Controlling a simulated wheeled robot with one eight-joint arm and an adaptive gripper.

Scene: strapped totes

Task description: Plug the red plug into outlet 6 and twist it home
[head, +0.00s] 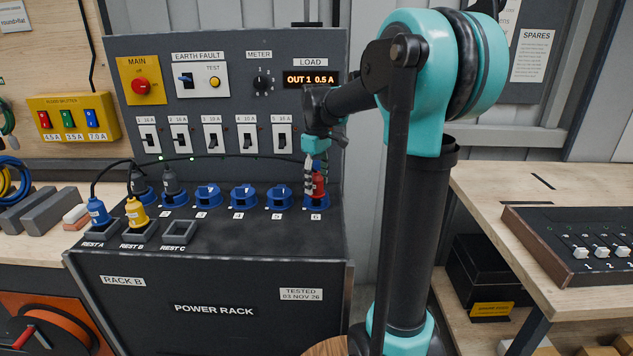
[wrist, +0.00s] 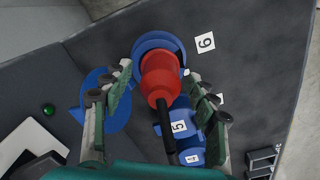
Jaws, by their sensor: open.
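The red plug (head: 319,186) stands in the blue outlet 6 (head: 316,204), at the right end of the outlet row. In the wrist view the red plug (wrist: 161,76) sits inside the blue ring of outlet 6 (wrist: 148,42), beside the label 6. Its black cable end points toward my wrist. I cannot tell how far it is seated or twisted. My gripper (head: 315,174) is open over the plug. In the wrist view my gripper (wrist: 161,78) has one finger on each side of the plug, with gaps showing.
Dark plugs stand in outlet 1 (head: 143,197) and outlet 2 (head: 174,199); outlets 3, 4 and 5 look empty. A blue plug (head: 97,211) is in rest A and a yellow plug (head: 136,213) in rest B. Rest C (head: 178,231) is empty. A black cable arches behind the outlets.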

